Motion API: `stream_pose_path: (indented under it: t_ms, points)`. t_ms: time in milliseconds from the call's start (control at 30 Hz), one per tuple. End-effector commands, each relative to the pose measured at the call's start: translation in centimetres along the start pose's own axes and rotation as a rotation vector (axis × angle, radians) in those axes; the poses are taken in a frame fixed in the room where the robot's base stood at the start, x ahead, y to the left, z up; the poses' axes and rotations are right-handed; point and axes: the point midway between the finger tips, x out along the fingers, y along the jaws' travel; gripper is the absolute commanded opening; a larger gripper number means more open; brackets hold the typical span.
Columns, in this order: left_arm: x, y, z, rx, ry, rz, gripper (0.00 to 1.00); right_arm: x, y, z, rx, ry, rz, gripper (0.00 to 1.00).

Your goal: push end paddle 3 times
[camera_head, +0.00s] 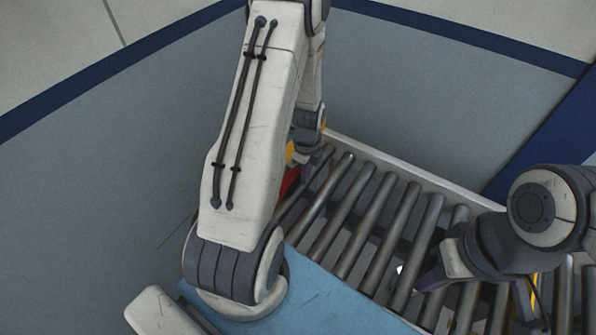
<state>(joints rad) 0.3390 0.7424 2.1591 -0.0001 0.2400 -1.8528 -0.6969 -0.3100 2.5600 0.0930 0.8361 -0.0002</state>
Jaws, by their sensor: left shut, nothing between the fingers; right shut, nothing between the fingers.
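My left arm comes down across the middle of the view and hides much of what lies behind it. My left gripper (311,160) shows partly beyond that arm at the far left end of the roller conveyor (375,225); its fingers are shut and empty. A small red piece (289,182) with yellow beside it shows just below the gripper; it may be the end paddle, but most of it is hidden. I cannot tell whether the gripper touches it. My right gripper (428,283) is shut and empty over the rollers at the right.
The conveyor's pale far rail (410,170) runs down to the right. A blue panel (325,300) lies along the near side. A yellow part (535,290) shows beyond my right gripper.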

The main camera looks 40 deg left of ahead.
Motion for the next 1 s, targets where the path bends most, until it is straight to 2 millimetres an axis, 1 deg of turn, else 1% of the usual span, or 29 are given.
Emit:
stream_pose_path:
  t_ms: [433, 533, 667, 1000]
  points:
    - [0.0, 0.0, 1.0, -0.002, 0.0, -0.001, 0.0, -0.1, 0.0, 0.0, 0.0, 0.0, 0.0, 0.0]
    - [0.0, 0.0, 0.9, 0.0, 0.0, 0.0, 0.0, -0.1, 0.0, 0.0, 0.0, 0.0, 0.0, 0.0]
    - [0.0, 0.0, 0.3, 0.002, 0.0, 0.0, 0.0, -0.1, 0.0, 0.0, 0.0, 0.0, 0.0, 0.0]
    - [0.0, 0.0, -1.8, 0.001, 0.0, -0.001, 0.0, -0.2, 0.0, 0.0, 0.0, 0.0, 0.0, 0.0]
